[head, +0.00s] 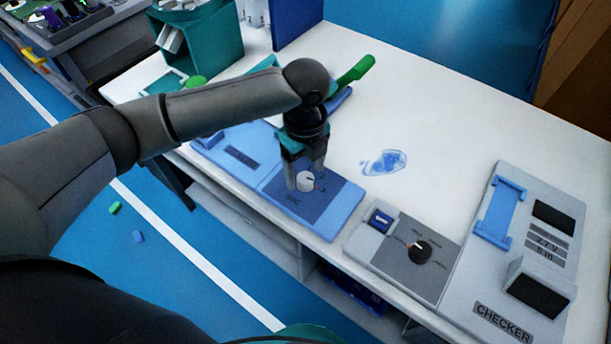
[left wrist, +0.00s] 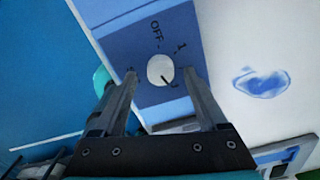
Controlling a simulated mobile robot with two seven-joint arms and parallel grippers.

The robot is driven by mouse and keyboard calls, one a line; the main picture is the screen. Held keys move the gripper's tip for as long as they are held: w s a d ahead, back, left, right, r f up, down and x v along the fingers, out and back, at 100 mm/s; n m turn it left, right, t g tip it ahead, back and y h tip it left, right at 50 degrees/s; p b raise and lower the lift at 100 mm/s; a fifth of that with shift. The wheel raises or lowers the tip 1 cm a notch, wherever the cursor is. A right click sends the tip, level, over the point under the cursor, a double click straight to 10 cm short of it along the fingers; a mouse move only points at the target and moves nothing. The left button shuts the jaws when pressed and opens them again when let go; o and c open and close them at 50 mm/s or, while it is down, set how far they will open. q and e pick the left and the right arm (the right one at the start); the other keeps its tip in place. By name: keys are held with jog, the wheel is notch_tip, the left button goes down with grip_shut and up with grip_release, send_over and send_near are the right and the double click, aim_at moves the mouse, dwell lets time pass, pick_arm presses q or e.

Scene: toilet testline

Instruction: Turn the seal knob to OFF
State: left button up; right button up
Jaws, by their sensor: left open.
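The white round seal knob (head: 306,181) sits on the dark blue face of a light blue panel (head: 345,217) at the table's near edge. In the left wrist view, the knob (left wrist: 160,69) has a dark pointer mark toward the lower right, away from the OFF label (left wrist: 157,31) above it. A "1" (left wrist: 180,47) stands at its upper right. My left gripper (head: 305,172) points down over the panel, open, with its fingers on either side of the knob. Contact with the knob cannot be told. My right gripper is not in view.
A grey panel with a black knob (head: 419,251) and the checker unit (head: 503,321) stand to the right. A blue translucent patch (head: 384,162) lies on the white table behind. A green-handled tool (head: 355,70) and teal bin (head: 205,47) are farther back.

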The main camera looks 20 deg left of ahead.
pick_arm(q)
jog(key=shift+f, duration=0.9)
jog(key=shift+c, duration=0.2)
grip_shut()
